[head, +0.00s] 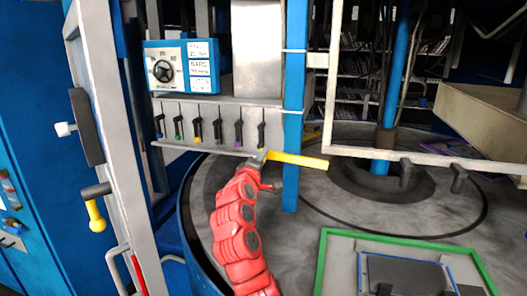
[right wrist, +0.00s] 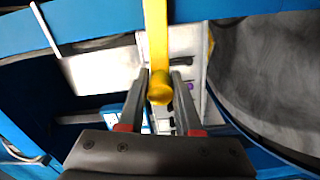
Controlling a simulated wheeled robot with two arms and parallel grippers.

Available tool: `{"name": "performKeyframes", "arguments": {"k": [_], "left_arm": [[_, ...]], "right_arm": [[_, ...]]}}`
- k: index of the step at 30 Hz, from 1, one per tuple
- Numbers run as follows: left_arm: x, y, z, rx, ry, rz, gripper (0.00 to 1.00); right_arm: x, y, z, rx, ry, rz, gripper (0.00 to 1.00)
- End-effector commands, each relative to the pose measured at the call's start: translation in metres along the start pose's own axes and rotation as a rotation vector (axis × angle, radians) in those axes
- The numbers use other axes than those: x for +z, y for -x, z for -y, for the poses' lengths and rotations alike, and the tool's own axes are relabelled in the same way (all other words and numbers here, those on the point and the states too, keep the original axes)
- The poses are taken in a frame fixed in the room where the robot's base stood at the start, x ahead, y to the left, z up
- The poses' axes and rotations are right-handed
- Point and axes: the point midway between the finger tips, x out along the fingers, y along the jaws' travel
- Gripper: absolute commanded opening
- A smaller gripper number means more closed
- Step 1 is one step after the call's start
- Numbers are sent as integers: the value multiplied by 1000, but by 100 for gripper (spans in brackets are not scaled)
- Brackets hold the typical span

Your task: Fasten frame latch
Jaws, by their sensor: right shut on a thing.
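My right gripper (head: 264,160), at the end of my red arm, is shut on a yellow handle (head: 300,160). The handle points right, nearly level, across the front of a blue post (head: 291,110) and towards the lower corner of a pale open frame (head: 333,90). In the right wrist view the yellow handle (right wrist: 157,45) runs down from the top edge, and its rounded end sits between the two fingers (right wrist: 159,100). I take this handle to be the frame latch; where it is mounted is not clear. My left gripper is not in view.
A second yellow handle (head: 96,214) hangs from a grey pivot on the pale door edge at left. A row of coloured levers (head: 197,128) lies behind my gripper, below a blue control box (head: 183,67). A green-edged panel (head: 322,262) is at lower right.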

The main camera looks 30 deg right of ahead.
Motion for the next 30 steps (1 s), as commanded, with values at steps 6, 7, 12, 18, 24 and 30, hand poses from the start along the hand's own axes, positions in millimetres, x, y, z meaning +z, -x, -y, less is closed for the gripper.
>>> {"name": "performKeyframes", "arguments": {"k": [6,7,12,18,24,30], "left_arm": [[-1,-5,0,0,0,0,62],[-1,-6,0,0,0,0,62],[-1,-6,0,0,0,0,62],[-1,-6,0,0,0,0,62],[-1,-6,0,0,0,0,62],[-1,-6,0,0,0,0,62]], "right_arm": [[0,0,10,-10,67,-2,0],[0,0,10,-10,72,-2,0],[1,0,12,-9,88,-1,0],[1,0,12,-10,90,0,0],[2,0,12,-10,89,0,42],[2,0,10,-5,89,0,62]]}}
